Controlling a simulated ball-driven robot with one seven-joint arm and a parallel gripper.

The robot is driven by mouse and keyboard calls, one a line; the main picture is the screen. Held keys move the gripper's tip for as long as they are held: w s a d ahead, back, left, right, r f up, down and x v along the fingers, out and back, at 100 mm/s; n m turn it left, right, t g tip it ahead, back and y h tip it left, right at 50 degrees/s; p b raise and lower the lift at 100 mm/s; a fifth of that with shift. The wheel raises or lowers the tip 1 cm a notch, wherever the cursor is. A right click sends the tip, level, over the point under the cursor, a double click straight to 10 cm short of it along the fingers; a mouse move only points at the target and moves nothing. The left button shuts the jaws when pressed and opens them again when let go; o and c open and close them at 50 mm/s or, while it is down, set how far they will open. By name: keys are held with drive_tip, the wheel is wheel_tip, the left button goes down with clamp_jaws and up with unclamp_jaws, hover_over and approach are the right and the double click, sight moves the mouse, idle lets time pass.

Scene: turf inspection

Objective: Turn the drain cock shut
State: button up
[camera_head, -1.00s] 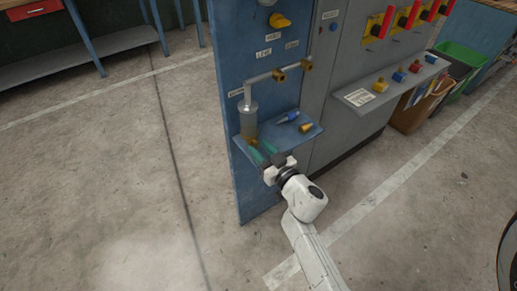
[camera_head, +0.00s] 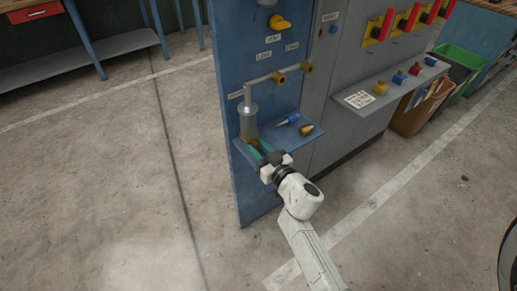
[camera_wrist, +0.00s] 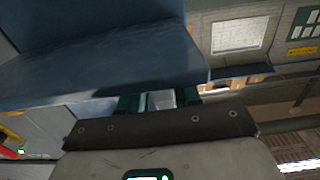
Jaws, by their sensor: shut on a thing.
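A grey cylindrical bowl (camera_head: 248,122) hangs from a pipe on the blue panel, over a blue shelf (camera_head: 302,140). My gripper (camera_head: 259,150), with green fingers, is at the front left of that shelf, just below the bowl. In the wrist view my gripper (camera_wrist: 158,101) has its fingers close around a small pale piece, which I take to be the drain cock (camera_wrist: 160,99). Its far end is hidden by the blue plate above, and in the head view the fingers hide it. I cannot read how far it is turned.
A blue-tipped part (camera_head: 289,119) and a brass part (camera_head: 307,129) lie on the shelf. A yellow knob (camera_head: 280,22) and a brass fitting (camera_head: 279,77) are above. A grey cabinet with red levers (camera_head: 388,24) stands to the right. The floor at left is clear.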

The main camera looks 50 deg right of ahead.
drive_tip(key=shift+a+n, duration=0.15)
drive_tip(key=shift+n, duration=2.15)
drive_tip(key=o, duration=0.7)
